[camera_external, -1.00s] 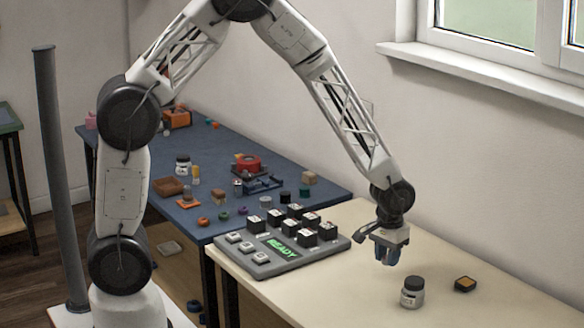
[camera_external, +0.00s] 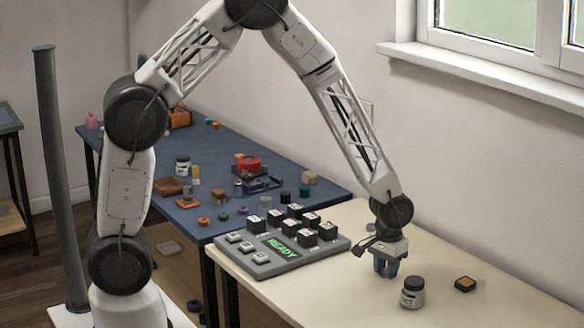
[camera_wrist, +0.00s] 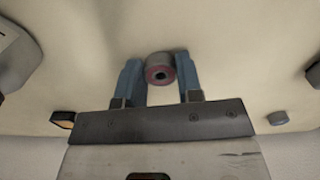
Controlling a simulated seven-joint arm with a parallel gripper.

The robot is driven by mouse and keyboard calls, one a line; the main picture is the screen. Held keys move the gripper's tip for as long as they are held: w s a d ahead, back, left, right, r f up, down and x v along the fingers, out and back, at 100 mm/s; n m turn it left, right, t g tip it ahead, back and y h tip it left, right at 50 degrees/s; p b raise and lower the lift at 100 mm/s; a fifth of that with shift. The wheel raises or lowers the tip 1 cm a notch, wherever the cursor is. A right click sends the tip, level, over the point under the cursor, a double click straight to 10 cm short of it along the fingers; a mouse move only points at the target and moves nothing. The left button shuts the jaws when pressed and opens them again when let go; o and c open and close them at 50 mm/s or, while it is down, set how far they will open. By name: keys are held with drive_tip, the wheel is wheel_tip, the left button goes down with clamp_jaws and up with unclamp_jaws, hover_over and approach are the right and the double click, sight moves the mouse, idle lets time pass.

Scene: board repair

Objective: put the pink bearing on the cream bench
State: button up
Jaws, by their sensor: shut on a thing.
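The pink bearing (camera_wrist: 160,69) is a small grey ring-shaped part with a pink ring on its face. It sits between the blue fingers of my gripper (camera_wrist: 160,80) in the wrist view, and the fingers are shut on it. In the external view my gripper (camera_external: 386,268) points down, low over the cream bench (camera_external: 330,284), between the keypad and a jar. The bearing cannot be made out in the external view. I cannot tell whether it touches the bench.
A labelled jar (camera_external: 412,292) and a small black box with an orange top (camera_external: 465,284) stand right of my gripper. A keypad panel reading READY (camera_external: 282,248) lies to its left. The blue table (camera_external: 262,186) behind holds several parts. The bench's front is clear.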

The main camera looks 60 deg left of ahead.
drive_tip(key=o, duration=0.9)
drive_tip(key=shift+r, duration=0.15)
drive_tip(key=shift+r, duration=6)
